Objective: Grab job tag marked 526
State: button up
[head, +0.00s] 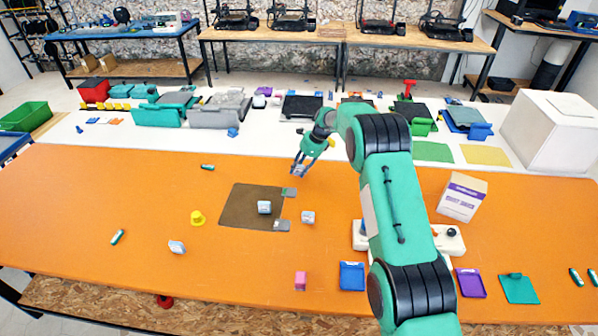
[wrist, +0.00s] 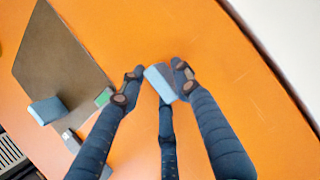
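My gripper (head: 299,170) is over the back part of the orange table, beyond the dark mat. In the wrist view its dark fingers (wrist: 154,83) close around a small pale blue and grey block (wrist: 160,84), which looks like a job tag. Its number cannot be read. Similar tag-like blocks stand on the dark mat (head: 264,207), just right of it (head: 308,217) and at the front left (head: 177,247). Their markings are too small to read. The block on the mat also shows in the wrist view (wrist: 47,110).
The dark mat (head: 240,215) has small flat pieces at its right edge. A yellow piece (head: 197,218), a pink block (head: 300,281) and a blue tray (head: 352,276) lie nearer the front. A white carton (head: 462,197) stands right of my arm. The table's left part is mostly clear.

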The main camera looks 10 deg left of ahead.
aim_at(299, 166)
jog(key=shift+c, duration=0.3)
jog(key=c, duration=0.6)
jog(key=shift+r, duration=0.1)
jog(key=shift+r+p, duration=0.65)
jog(key=shift+r, duration=1.15)
jog(key=s+d, duration=0.1)
jog(key=s, duration=0.4)
jog(key=s+d+p, duration=0.1)
jog(key=s+d, duration=0.1)
jog(key=s, duration=0.3)
jog(key=s+d+r+p, duration=0.1)
jog(key=s+d, duration=0.1)
jog(key=s, duration=0.3)
jog(key=shift+s+r, duration=0.1)
jog(key=shift+c, duration=0.2)
jog(key=shift+a, duration=0.1)
